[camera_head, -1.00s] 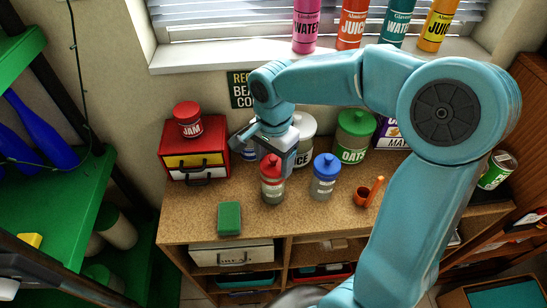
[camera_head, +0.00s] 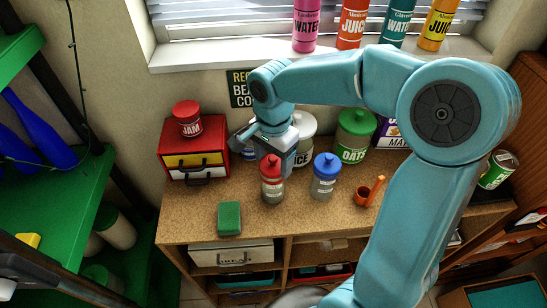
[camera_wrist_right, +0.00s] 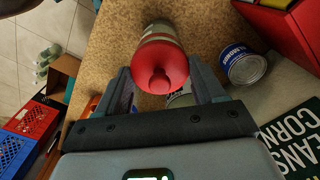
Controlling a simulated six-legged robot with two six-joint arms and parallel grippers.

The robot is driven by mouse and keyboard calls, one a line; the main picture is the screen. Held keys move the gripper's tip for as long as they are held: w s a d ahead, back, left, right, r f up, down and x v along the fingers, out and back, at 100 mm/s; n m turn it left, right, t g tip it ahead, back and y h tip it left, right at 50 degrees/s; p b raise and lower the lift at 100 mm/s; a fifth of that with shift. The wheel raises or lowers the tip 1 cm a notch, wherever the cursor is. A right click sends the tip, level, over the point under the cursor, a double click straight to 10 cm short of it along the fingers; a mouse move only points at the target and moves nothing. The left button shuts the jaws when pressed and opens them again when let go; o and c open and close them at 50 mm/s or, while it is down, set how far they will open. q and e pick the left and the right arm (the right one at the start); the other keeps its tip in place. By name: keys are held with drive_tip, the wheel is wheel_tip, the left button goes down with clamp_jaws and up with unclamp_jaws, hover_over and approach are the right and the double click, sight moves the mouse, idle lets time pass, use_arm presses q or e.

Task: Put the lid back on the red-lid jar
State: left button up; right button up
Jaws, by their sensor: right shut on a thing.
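The red-lid jar (camera_head: 272,190) stands upright on the wooden counter, in front of my right gripper. Its red lid (camera_head: 270,164), with a knob on top, is at the jar's mouth. I cannot tell whether it is fully seated. My right gripper (camera_head: 280,160) reaches down from behind, and its jaws are shut on the lid. In the right wrist view, the lid (camera_wrist_right: 160,66) is between the two fingers (camera_wrist_right: 165,88), with the jar body (camera_wrist_right: 158,30) beyond it. My left gripper is not in view.
A blue-lid jar (camera_head: 325,180) stands close on the right, with an orange mortar (camera_head: 362,196) beyond. A green sponge (camera_head: 229,218) lies at the counter's front left. The red drawer box (camera_head: 195,153) carries a jam jar (camera_head: 187,122). Canisters, including the oats canister (camera_head: 354,136), stand behind.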

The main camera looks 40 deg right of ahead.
idle(0.6)
drive_tip(key=o, duration=1.1)
drive_tip(key=shift+r+p, duration=2.75)
drive_tip(key=shift+r, duration=0.8)
